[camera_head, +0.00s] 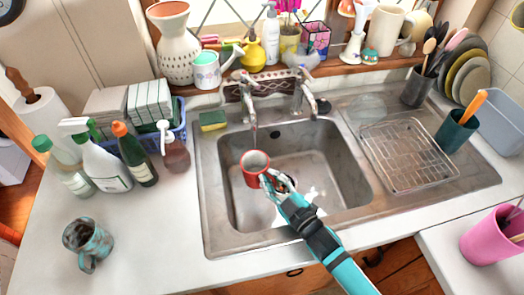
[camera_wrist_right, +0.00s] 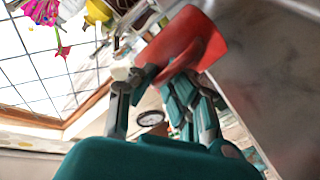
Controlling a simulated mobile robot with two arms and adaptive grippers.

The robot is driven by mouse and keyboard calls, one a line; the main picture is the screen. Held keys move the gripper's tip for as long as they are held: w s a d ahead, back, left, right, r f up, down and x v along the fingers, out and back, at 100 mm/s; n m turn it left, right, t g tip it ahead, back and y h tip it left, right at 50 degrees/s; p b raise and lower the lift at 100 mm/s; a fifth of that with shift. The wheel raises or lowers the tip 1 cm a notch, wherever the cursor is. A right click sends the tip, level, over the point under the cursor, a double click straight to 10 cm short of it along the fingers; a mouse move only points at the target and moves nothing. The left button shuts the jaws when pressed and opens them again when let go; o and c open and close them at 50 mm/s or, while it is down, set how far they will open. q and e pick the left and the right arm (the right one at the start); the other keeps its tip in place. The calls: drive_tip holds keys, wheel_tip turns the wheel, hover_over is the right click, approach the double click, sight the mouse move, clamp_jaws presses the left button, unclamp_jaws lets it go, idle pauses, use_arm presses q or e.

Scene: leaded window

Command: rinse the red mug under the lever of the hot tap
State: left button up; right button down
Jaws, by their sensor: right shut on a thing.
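The red mug (camera_head: 256,169) is over the left part of the sink basin (camera_head: 340,165), its pale inside showing from above. My right gripper (camera_head: 272,181) is shut on the mug's right side. In the right wrist view the mug (camera_wrist_right: 200,42) is tilted and blurred between the fingers (camera_wrist_right: 152,80). The tap (camera_head: 251,108) with the left spout ends just above the mug's far rim, apart from it. A second tap (camera_head: 301,95) stands to its right. I cannot tell which is hot, or whether water runs. My left gripper is not in view.
A sponge (camera_head: 212,120) lies on the sink's back left corner. Several bottles (camera_head: 100,165) stand left, with a patterned mug (camera_head: 88,240) in front. A wire rack (camera_head: 407,155) lies on the drainer at right. The basin right of my gripper is free.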

drive_tip(key=shift+r, duration=0.1)
idle(0.3)
drive_tip(key=shift+s+a+r+p, duration=0.2)
drive_tip(key=shift+s+r+p, duration=0.4)
drive_tip(key=shift+p, duration=0.3)
drive_tip(key=shift+s+r+p, duration=0.1)
drive_tip(key=shift+r+p, duration=0.15)
drive_tip(key=shift+p, duration=0.1)
drive_tip(key=s, duration=0.1)
drive_tip(key=s+r+p, duration=0.2)
drive_tip(key=shift+s+a+r, duration=0.15)
drive_tip(key=shift+s+a, duration=0.05)
drive_tip(key=shift+a, duration=0.1)
